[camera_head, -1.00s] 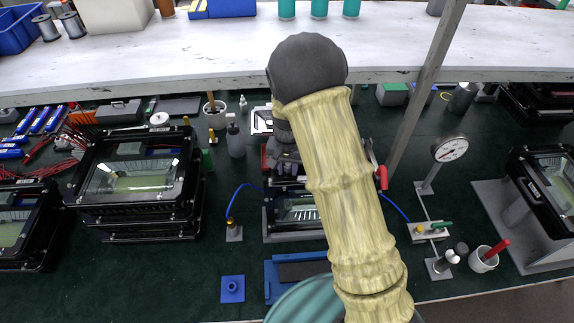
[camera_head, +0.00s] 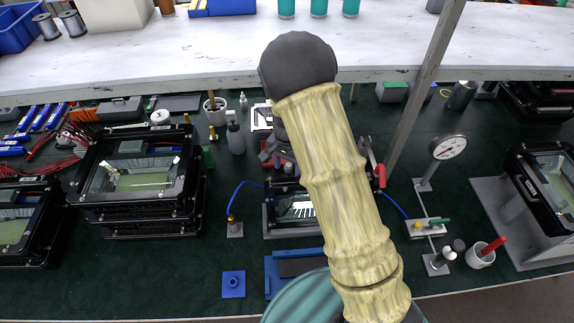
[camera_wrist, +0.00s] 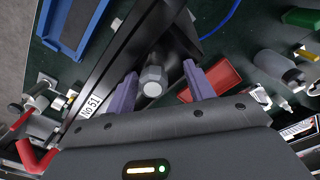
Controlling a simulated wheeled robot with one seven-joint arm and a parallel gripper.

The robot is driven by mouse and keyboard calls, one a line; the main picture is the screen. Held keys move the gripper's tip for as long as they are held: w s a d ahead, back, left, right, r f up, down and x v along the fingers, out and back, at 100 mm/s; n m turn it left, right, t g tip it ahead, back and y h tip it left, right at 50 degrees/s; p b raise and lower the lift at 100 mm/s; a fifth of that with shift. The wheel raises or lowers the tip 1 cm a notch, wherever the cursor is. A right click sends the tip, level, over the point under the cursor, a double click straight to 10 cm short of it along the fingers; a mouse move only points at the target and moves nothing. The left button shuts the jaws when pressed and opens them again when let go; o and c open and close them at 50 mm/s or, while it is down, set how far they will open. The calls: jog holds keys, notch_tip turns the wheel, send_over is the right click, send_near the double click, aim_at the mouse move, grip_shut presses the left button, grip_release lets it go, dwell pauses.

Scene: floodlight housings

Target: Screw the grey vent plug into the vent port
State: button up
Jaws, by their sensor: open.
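The grey vent plug (camera_wrist: 152,82), with a hexagonal head, shows in the wrist view against the black edge of the floodlight housing (camera_wrist: 108,62). It faces the camera; I cannot tell how deep it sits, and the vent port itself is hidden. My gripper (camera_wrist: 160,88) is open, with one purple finger on each side of the plug and a visible gap to each. In the head view the housing (camera_head: 291,212) stands below my arm, which covers part of it. My gripper (camera_head: 276,152) is small and dark there, and the plug cannot be made out.
A red clamp handle (camera_head: 380,175) is right of the housing. A blue hose with a brass fitting (camera_head: 232,225) is left. A blue tray (camera_head: 272,277) and blue block (camera_head: 233,284) lie in front. A dial gauge (camera_head: 448,147) stands right, stacked housings (camera_head: 140,215) left.

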aim_at(290, 164)
jog(key=shift+r+p, duration=2.8)
jog(key=shift+r, duration=0.75)
jog(key=shift+s+d+b, duration=0.2)
jog(key=shift+d+b, duration=0.05)
jog(key=shift+b, duration=0.1)
jog(key=s+d+r+n+t+b, duration=0.1)
jog(key=s+d+n+b, duration=0.2)
jog(key=s, duration=0.6)
jog(key=s+d+r+n+t+b, duration=0.1)
jog(key=s+d+n+b, duration=0.2)
jog(key=s+d+b, duration=0.3)
jog(key=s+d, duration=0.1)
jog(key=s, duration=0.2)
jog(key=shift+r+n+t+b, duration=0.15)
jog(key=shift+n+t+b, duration=0.15)
jog(key=shift+n, duration=0.1)
